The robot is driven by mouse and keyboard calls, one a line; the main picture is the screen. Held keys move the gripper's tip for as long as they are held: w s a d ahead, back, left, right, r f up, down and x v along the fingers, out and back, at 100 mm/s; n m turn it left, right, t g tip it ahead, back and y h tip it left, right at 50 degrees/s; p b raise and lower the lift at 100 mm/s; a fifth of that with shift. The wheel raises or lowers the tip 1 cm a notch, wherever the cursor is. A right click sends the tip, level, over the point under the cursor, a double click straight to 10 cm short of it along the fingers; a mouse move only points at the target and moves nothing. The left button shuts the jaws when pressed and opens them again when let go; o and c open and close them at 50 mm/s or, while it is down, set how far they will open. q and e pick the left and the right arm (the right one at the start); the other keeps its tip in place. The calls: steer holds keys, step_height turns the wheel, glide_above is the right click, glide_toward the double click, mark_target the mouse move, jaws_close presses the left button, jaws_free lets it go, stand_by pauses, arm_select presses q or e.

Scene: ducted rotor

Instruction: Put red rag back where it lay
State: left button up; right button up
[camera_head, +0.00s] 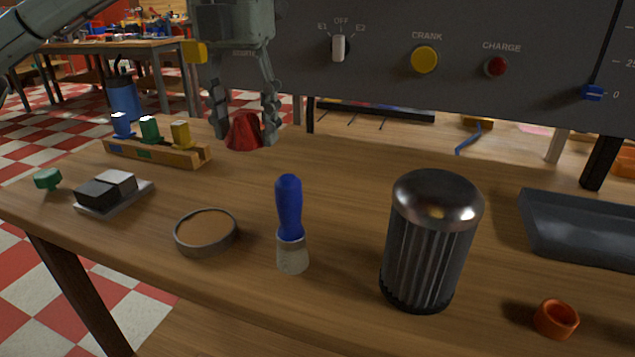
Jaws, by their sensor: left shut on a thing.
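A red rag (244,132), a small bunched cone of cloth, hangs between the fingertips of my left gripper (243,117). The gripper points down and is shut on the rag from both sides. The rag appears a little above the wooden table (330,190), behind the blue-handled brush; the exact gap under it is hard to tell. My right gripper is not in view.
A wooden block (155,152) with coloured plugs stands left of the rag. A round shallow dish (206,232), a blue-handled brush (289,225) and a ribbed metal canister (430,240) stand in front. A grey control panel (450,95) rises behind. A dark tray (580,230) lies right.

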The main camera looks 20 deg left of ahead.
arm_select(q)
steer(key=w+d+f, duration=0.3)
steer(key=w, duration=0.1)
glide_above(316, 189)
step_height(316, 189, down, 4)
steer(key=shift+r+p, duration=0.1)
steer(key=shift+p, duration=0.3)
steer(key=shift+f, duration=2.1)
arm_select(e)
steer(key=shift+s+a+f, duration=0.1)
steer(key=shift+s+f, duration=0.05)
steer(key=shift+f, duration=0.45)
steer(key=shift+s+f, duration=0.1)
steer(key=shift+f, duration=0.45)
arm_select(q)
steer(key=shift+f, duration=0.15)
steer(key=o, duration=1.1)
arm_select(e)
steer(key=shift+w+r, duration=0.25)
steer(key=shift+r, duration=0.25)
